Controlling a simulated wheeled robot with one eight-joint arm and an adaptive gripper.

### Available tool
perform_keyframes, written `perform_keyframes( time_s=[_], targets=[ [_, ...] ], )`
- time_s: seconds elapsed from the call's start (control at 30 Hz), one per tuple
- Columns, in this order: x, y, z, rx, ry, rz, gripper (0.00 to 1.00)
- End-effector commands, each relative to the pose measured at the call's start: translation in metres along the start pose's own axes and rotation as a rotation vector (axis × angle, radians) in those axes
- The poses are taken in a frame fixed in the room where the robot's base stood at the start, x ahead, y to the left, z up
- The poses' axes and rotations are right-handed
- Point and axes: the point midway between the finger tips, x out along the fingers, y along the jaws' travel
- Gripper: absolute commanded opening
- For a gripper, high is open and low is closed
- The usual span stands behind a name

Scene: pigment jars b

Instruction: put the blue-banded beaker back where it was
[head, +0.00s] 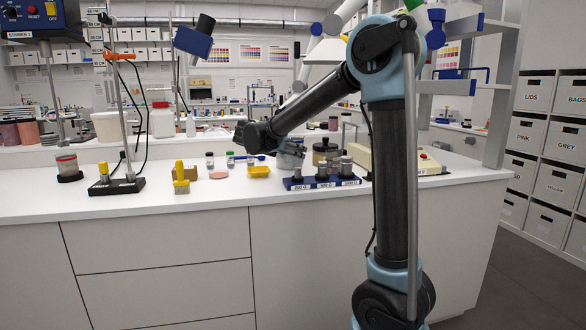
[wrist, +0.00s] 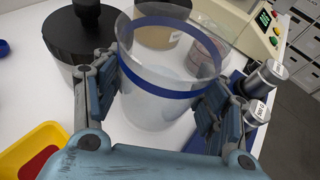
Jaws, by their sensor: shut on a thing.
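The blue-banded beaker (wrist: 158,105) is clear and empty-looking, with a blue band below its rim. My gripper (wrist: 160,88) is shut on it, one finger on each side of its wall, in the wrist view. In the head view my gripper (head: 287,148) and the beaker (head: 290,160) are behind the blue weight rack on the bench. The beaker looks about upright. I cannot tell whether its base touches the bench top.
A black-lidded jar (wrist: 82,38) stands close by the beaker. The blue rack (head: 295,186) with metal weights is in front, a cream instrument (head: 405,160) to the right. A yellow tray (head: 259,172) lies to the left.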

Motion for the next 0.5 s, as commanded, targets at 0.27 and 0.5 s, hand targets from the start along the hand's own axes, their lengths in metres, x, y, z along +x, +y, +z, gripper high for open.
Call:
perform_keyframes(
  time_s=[0.27,0.5],
  targets=[
    [0.007,0.001,-0.018,0.000,0.000,0.000,0.30],
    [0.018,0.000,-0.045,0.000,0.000,0.000,0.30]
  ],
)
